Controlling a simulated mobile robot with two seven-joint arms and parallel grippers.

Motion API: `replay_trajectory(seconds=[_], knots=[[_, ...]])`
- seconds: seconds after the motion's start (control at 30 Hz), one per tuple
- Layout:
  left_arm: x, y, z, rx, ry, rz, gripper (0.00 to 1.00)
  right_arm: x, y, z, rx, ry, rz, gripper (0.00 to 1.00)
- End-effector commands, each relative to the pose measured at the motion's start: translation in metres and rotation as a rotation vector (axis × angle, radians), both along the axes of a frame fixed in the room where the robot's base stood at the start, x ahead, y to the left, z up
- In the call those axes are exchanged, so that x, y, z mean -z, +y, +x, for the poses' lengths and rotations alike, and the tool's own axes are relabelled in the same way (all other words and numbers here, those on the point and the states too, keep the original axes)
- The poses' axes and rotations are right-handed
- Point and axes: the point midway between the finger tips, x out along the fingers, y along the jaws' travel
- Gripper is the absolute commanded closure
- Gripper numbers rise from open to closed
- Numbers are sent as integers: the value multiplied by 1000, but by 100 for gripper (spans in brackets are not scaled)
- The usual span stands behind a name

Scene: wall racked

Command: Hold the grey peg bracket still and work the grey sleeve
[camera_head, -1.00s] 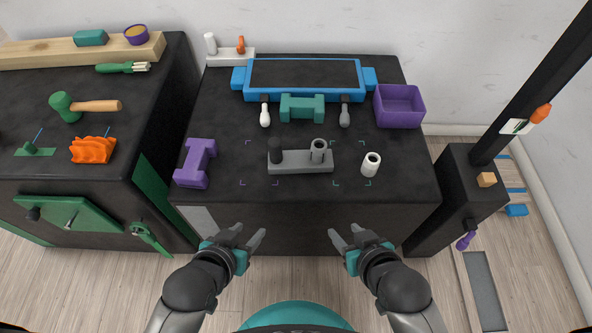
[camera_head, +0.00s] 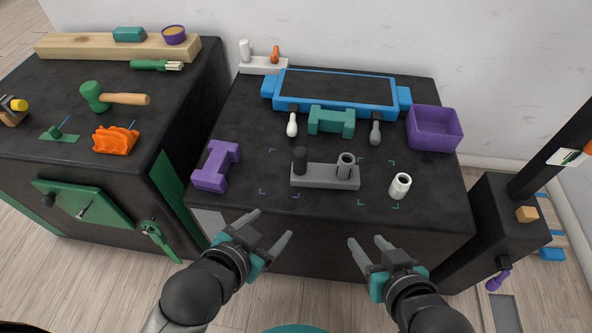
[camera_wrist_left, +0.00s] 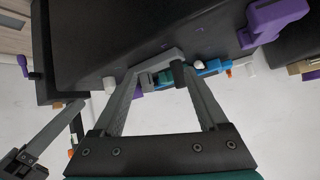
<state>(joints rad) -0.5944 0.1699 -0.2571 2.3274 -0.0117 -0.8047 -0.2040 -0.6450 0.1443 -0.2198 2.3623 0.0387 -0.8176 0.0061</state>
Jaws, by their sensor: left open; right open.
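The grey peg bracket (camera_head: 325,182) lies on the dark cabinet top, near its front. A black peg (camera_head: 299,160) stands on its left end. The grey sleeve (camera_head: 346,164) stands upright at its right end; I cannot tell how far down it sits. My left gripper (camera_head: 270,226) is open and empty, in front of the bracket and to its left. My right gripper (camera_head: 366,241) is open and empty, in front and slightly right. Neither touches the bracket. In the left wrist view, the bracket (camera_wrist_left: 160,56) shows beyond the open left fingers (camera_wrist_left: 158,72).
Behind are a teal block (camera_head: 331,121), two handled tools, a blue-framed tray (camera_head: 283,97) and a purple bin (camera_head: 434,130). A dark post rises at right.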

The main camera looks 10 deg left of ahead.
Motion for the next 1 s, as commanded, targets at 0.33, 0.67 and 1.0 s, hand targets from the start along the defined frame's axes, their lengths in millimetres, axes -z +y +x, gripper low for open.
replay_trajectory(seconds=[0.33, 0.67, 1.0], knots=[[0, -10, 34, 428, -232, 583, 24, 0, 0, 0, 0, 0, 0, 50], [-3, -16, 65, 808, -435, 1180, 24, 0, 0, 0, 0, 0, 0, 50], [-8, -19, 96, 1170, -600, 1839, 24, 0, 0, 0, 0, 0, 0, 50]])
